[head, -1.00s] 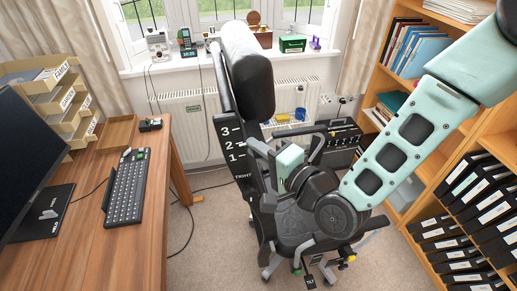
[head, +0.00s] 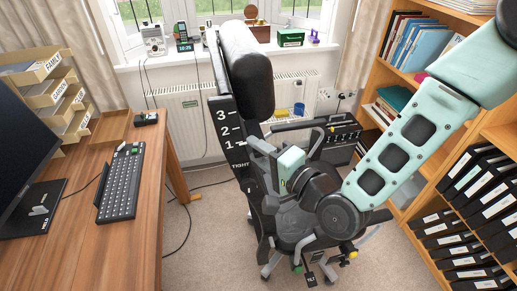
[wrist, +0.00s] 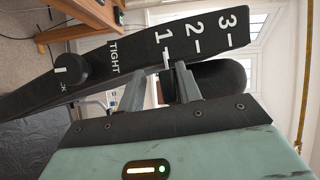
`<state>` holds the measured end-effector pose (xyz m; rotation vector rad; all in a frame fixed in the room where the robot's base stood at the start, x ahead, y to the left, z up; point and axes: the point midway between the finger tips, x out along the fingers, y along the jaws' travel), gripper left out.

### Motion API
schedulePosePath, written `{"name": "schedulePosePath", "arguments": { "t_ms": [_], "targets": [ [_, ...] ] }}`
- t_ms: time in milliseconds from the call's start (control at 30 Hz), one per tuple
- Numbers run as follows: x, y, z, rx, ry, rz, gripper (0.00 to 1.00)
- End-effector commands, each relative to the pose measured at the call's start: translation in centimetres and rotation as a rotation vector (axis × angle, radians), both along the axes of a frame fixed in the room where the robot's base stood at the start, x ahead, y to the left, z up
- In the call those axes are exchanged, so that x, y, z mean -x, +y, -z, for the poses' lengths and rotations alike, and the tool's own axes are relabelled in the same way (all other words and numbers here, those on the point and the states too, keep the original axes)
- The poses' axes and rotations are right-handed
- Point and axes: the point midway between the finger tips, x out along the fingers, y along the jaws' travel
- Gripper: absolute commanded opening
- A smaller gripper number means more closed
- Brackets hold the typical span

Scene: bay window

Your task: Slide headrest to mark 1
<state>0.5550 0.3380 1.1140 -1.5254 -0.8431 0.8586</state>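The black cushioned headrest (head: 243,75) sits at the top of the chair's dark upright (head: 231,160). The upright carries white marks 3, 2 and 1, with the word TIGHT below them. In the wrist view the upright (wrist: 205,35) runs across the picture, and part of the dark headrest (wrist: 222,80) shows behind the fingers. A black knob (wrist: 70,70) with a white line sits beside TIGHT. My gripper (wrist: 158,75) is open, its two grey fingers apart beside the upright near mark 1. I see nothing clearly held; contact cannot be told.
A wooden desk (head: 120,215) with a keyboard (head: 122,185) and monitor stands at left. A bookshelf (head: 440,200) with binders stands at right. A radiator (head: 190,125) and a windowsill with small items are behind.

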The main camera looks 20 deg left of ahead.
Motion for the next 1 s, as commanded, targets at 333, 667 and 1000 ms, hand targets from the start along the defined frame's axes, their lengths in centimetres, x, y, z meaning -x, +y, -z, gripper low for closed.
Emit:
{"name": "schedulePosePath", "arguments": {
  "t_ms": [333,667,1000],
  "targets": [
    [0.0,0.1,-0.3,-0.007,-0.005,-0.001,0.35],
    [1.2,-2.4,-0.2,-0.006,-0.006,0.0,0.35],
    [4.3,-7.9,-1.0,-0.004,-0.002,0.0,0.35]
  ]
}}
